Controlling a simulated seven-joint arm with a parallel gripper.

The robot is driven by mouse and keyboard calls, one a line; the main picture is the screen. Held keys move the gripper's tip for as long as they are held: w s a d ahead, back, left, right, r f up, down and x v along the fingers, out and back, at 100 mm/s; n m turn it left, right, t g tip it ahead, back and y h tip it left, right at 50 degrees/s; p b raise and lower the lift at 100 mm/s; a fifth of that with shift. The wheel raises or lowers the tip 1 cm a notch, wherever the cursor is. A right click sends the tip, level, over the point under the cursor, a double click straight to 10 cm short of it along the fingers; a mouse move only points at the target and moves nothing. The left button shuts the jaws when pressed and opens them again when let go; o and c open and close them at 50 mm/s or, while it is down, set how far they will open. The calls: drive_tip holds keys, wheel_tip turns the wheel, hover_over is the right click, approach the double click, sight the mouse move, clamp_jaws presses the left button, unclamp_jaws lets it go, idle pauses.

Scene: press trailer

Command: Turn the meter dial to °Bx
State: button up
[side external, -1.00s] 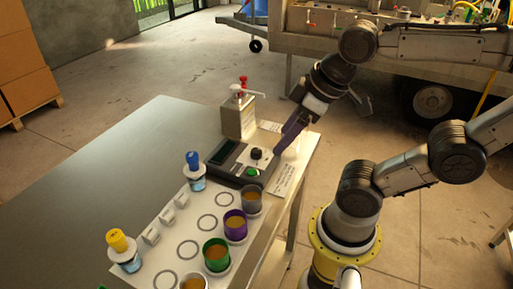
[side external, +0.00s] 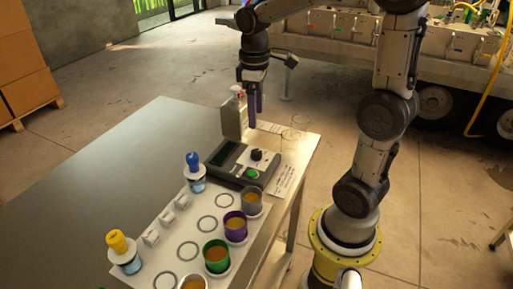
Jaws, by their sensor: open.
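A dark display is at the panel's left. The dial's markings are too small to read. My gripper (side external: 256,120) points down behind the meter, above and apart from the dial, beside the pump dispenser. Its purple fingers are open and I see nothing between them.
Cups (side external: 235,226) and dropper bottles (side external: 196,174) stand in front. The table's left (side external: 120,160) is bare.

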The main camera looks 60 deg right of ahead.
sight(257, 151)
drive_tip(key=f, duration=1.2)
drive_tip(key=shift+d+f, duration=0.25)
drive_tip(key=shift+d, duration=0.1)
clamp_jaws()
